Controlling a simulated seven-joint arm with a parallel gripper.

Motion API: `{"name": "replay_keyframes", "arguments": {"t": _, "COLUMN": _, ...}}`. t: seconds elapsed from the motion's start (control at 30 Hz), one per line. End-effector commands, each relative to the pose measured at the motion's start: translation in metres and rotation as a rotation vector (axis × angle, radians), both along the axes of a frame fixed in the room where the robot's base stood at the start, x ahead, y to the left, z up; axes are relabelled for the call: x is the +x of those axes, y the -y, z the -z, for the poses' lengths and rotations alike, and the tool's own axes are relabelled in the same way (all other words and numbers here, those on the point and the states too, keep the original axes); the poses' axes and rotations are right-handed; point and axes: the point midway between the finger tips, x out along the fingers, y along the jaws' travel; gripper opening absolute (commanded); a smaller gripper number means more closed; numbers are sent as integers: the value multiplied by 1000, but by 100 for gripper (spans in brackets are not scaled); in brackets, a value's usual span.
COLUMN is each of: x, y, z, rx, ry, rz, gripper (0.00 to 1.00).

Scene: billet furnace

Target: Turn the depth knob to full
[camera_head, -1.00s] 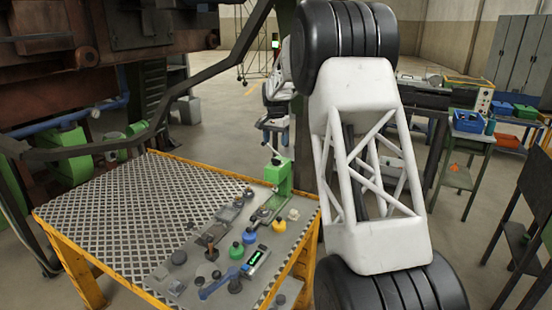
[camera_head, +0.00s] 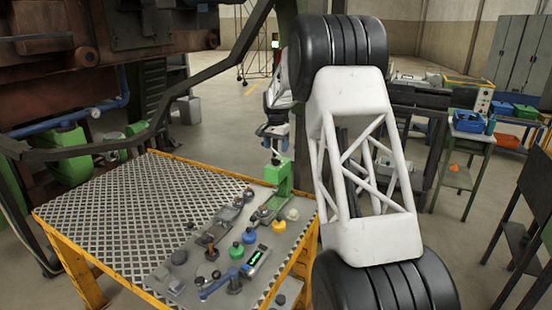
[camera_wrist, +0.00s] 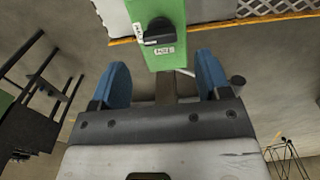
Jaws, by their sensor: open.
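The depth knob appears to be the black knob (camera_wrist: 158,32) on the face of a green housing (camera_wrist: 165,60), with small white labels beside and below it in the wrist view; their text is too small to read. In the head view my gripper (camera_head: 275,148) is small, just above the housing.
A grey control panel (camera_head: 218,262) with several buttons, levers and a small green display lies on the yellow-edged tread-plate table (camera_head: 110,215). A rusty furnace structure (camera_head: 60,60) is at the left. A side table (camera_head: 455,178) with blue bins stands at the right.

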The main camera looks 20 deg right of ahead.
Motion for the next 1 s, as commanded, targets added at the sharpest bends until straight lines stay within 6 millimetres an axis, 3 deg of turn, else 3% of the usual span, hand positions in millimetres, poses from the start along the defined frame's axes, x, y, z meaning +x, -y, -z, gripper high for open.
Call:
{"name": "replay_keyframes", "arguments": {"t": 0.4, "x": 0, "y": 0, "z": 46, "rx": 1, "ry": -1, "rz": 0, "gripper": 70}}
{"name": "replay_keyframes", "arguments": {"t": 0.87, "x": 0, "y": 0, "z": 54, "rx": 0, "ry": 0, "rz": 0, "gripper": 70}}
{"name": "replay_keyframes", "arguments": {"t": 1.0, "x": 0, "y": 0, "z": 54, "rx": 0, "ry": 0, "rz": 0, "gripper": 49}}
